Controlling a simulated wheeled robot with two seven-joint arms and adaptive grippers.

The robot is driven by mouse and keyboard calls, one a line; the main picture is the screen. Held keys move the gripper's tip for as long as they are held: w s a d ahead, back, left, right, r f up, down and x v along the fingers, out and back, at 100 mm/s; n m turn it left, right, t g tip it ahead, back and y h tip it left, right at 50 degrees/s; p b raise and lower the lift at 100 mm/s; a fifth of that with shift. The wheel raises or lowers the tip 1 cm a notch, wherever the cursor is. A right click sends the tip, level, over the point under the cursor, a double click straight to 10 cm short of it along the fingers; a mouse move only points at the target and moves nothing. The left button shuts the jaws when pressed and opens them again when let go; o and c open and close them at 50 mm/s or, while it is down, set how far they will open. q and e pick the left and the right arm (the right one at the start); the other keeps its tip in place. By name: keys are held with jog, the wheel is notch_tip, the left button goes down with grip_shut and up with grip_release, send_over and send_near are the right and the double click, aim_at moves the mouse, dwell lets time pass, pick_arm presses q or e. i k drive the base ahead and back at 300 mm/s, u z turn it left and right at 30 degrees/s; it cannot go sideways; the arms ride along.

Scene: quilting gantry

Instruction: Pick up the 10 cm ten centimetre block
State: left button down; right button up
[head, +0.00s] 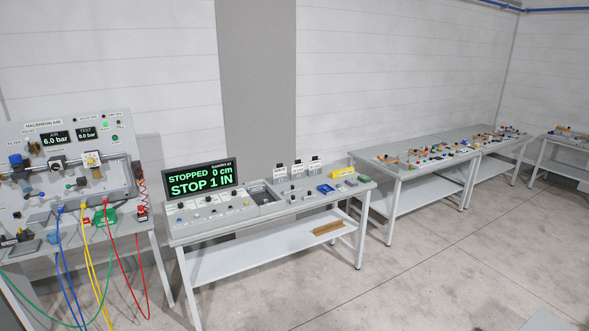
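I cannot make out which item is the 10 cm block; no marking of that size is readable. On the middle bench (290,215), a yellow box-like piece (342,172) lies at the back right. A blue piece (325,189) lies in front of it. Three small upright pieces with dark tops and white labels, one of them the left piece (281,172), stand along the back. A brown bar (328,228) lies on the lower shelf. Neither of my grippers is in view.
A console with a lit display (200,180) reading "STOPPED 0 cm, STOP 1 IN" takes up the bench's left half. An air panel (65,165) with hanging coloured hoses stands at left. More benches (400,168) with small parts stand at right. The front floor is clear.

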aim_at(310, 196)
jog(key=u, duration=0.35)
jog(key=i, duration=2)
jog(key=u, duration=0.15)
